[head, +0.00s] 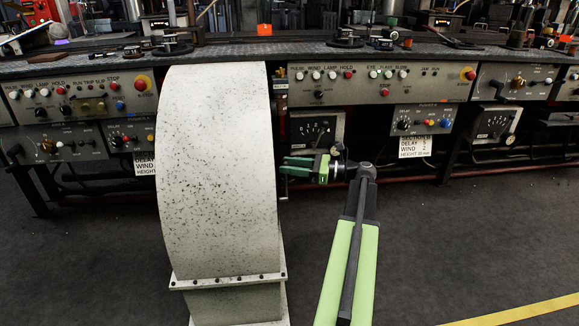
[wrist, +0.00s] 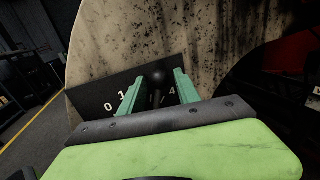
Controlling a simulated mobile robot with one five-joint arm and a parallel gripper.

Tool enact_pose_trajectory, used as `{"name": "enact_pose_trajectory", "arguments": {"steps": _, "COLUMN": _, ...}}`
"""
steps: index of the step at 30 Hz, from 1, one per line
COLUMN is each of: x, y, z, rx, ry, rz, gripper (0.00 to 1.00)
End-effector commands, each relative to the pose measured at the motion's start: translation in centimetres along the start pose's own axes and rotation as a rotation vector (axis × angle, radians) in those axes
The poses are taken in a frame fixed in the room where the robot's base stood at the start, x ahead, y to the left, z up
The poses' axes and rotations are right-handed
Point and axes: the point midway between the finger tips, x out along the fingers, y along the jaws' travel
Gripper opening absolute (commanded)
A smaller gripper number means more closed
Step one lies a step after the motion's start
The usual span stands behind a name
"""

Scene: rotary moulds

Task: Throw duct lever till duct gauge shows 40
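The duct is a tall pale speckled casing (head: 215,170) that fills the left middle of the head view. It also shows in the wrist view (wrist: 215,40). The duct lever (wrist: 157,77), a dark stem with a black ball knob, stands in front of a black plate (wrist: 92,103) with white figures. A 0, a 1 and a 4 show; fingers and lever hide others. My gripper (wrist: 169,88) has its green fingers apart, with the lever between them, nearer the left finger. In the head view my gripper (head: 297,165) is at the duct's right side, its tips partly hidden.
A long bench with control panels (head: 375,85) runs behind the duct. A dark dial box (head: 317,130) is behind my gripper; its needle is too small to read. Another dial (head: 494,122) is at right. The grey floor (head: 450,250) is clear at right.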

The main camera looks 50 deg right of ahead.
Motion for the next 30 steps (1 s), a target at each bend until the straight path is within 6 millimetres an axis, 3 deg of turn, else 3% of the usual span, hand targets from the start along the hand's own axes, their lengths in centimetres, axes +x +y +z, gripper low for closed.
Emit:
{"name": "enact_pose_trajectory", "arguments": {"steps": 1, "x": 0.00, "y": 0.00, "z": 0.00, "rx": 0.000, "ry": 0.000, "rz": 0.000, "gripper": 0.31}}
{"name": "enact_pose_trajectory", "arguments": {"steps": 9, "x": 0.01, "y": 0.01, "z": 0.00, "rx": 0.000, "ry": 0.000, "rz": 0.001, "gripper": 0.00}}
{"name": "enact_pose_trajectory", "arguments": {"steps": 30, "x": 0.13, "y": 0.04, "z": 0.00, "rx": 0.000, "ry": 0.000, "rz": 0.002, "gripper": 0.00}}
